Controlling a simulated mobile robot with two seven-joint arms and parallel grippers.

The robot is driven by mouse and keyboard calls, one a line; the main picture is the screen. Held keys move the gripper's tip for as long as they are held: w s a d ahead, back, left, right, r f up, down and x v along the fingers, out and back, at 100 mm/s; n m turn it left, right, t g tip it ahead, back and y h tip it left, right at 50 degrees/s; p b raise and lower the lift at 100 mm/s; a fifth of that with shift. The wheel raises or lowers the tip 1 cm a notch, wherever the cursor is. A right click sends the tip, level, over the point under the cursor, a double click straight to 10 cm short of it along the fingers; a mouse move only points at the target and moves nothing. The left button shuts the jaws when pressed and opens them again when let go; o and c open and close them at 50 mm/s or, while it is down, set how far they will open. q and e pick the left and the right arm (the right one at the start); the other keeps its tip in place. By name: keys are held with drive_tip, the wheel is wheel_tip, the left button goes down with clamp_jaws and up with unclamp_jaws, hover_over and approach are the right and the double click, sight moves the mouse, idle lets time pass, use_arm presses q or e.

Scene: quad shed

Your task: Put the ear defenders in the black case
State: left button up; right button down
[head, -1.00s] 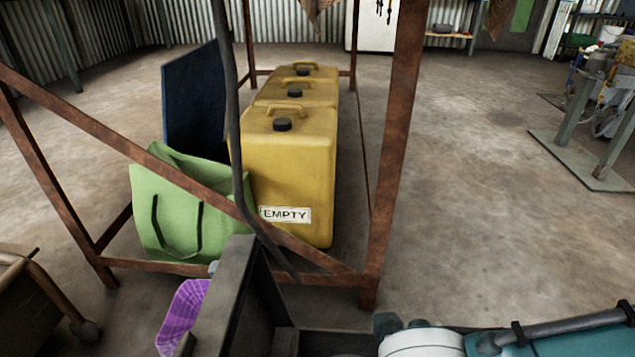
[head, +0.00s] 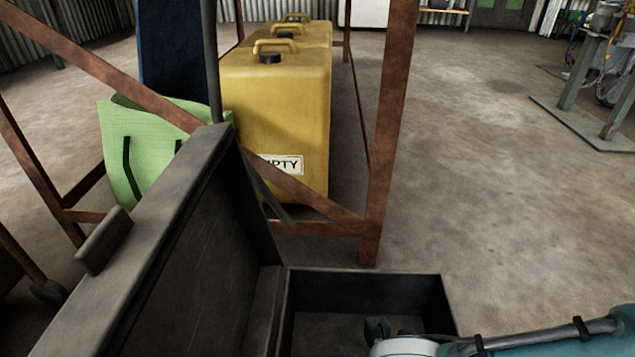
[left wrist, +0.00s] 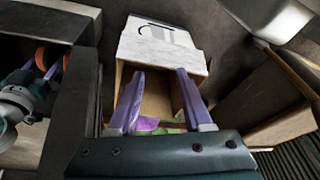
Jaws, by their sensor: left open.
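The black case stands at the bottom centre of the head view, its raised lid (head: 200,235) at the left and its open tray (head: 430,290) at the right. I see no ear defenders that I can make out for certain. My left gripper (left wrist: 155,100) is open, its purple fingers apart over an open box (left wrist: 155,90). My right arm (head: 540,335) reaches to the case tray in the head view. Its gripper (left wrist: 53,62), beside two orange pieces, shows at the left of the left wrist view; whether these are fingers or something held is unclear.
A rusty metal frame (head: 392,110) stands beyond the case, around yellow cans (head: 275,110) and a green bag (head: 155,150). Bare floor (head: 480,150) lies to the right. A white labelled panel (left wrist: 160,45) tops the box. Green and purple material (left wrist: 150,125) shows between my left fingers.

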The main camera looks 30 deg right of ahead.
drive_tip(key=shift+f, duration=0.15)
drive_tip(key=shift+c, duration=1.3)
unclamp_jaws()
